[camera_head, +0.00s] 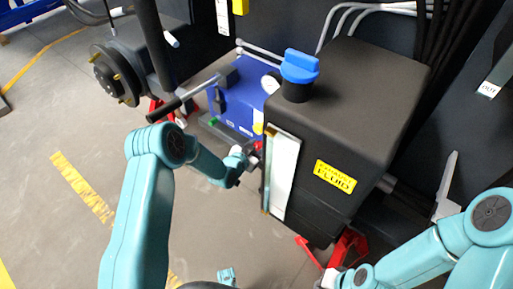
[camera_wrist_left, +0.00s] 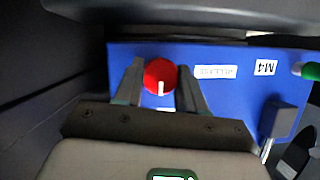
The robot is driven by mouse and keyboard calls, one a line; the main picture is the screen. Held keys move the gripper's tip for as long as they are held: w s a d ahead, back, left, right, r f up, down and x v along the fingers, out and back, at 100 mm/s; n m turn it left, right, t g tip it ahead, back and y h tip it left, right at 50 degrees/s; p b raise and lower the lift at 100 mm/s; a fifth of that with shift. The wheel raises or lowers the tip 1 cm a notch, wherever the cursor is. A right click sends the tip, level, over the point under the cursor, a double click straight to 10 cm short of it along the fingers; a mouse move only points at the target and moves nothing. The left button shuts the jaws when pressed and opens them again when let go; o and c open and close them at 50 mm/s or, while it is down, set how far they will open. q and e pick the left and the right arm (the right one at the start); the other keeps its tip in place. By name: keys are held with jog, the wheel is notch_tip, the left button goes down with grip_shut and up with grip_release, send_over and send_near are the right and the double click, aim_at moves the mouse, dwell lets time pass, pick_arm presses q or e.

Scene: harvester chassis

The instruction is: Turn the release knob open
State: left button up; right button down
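The round red release knob (camera_wrist_left: 160,75) is on the blue panel (camera_wrist_left: 245,95), with a white mark pointing down in the left wrist view. In the head view a bit of red (camera_head: 258,147) shows at the blue unit (camera_head: 240,100), beside my left gripper (camera_head: 252,160). In the left wrist view the fingers of my left gripper (camera_wrist_left: 160,85) lie on both sides of the knob, very close to it. Whether they press on it cannot be told. My right gripper (camera_head: 328,280) is at the bottom edge of the head view, its fingers unclear.
A black fluid tank (camera_head: 345,90) with a blue cap (camera_head: 299,67) stands just right of the left gripper. A black bar handle (camera_head: 185,97) sticks out above my left arm. Red stands (camera_head: 348,246) are under the tank. The floor (camera_head: 60,130) at left is mostly clear.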

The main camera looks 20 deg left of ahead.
jog(key=shift+f, duration=0.15)
pick_arm(q)
jog(key=shift+a+f+n+t+h+b, duration=0.15)
jog(key=shift+n+t+h+b, duration=0.95)
jog(key=shift+n+b, duration=3.05)
jog(key=shift+d+f+n+t+h+b, duration=0.15)
jog(key=shift+n+t+h+b, duration=0.95)
jog(key=shift+n, duration=5.9)
jog(key=shift+a+f+n+t+h+b, duration=0.2)
jog(key=shift+n+t+h+b, duration=0.9)
jog(key=shift+n+b, duration=3.1)
pick_arm(e)
notch_tip(320, 180, down, 15)
jog(key=w+d+t+p, duration=0.1)
jog(key=w+p, duration=0.1)
jog(key=shift+w+d+f+m+p, duration=0.15)
jog(key=shift+w+d+m+p, duration=0.1)
jog(key=shift+w+m+p, duration=0.1)
pick_arm(q)
jog(key=n, duration=0.3)
jog(key=shift+t+y, duration=0.3)
jog(key=shift+y, duration=0.1)
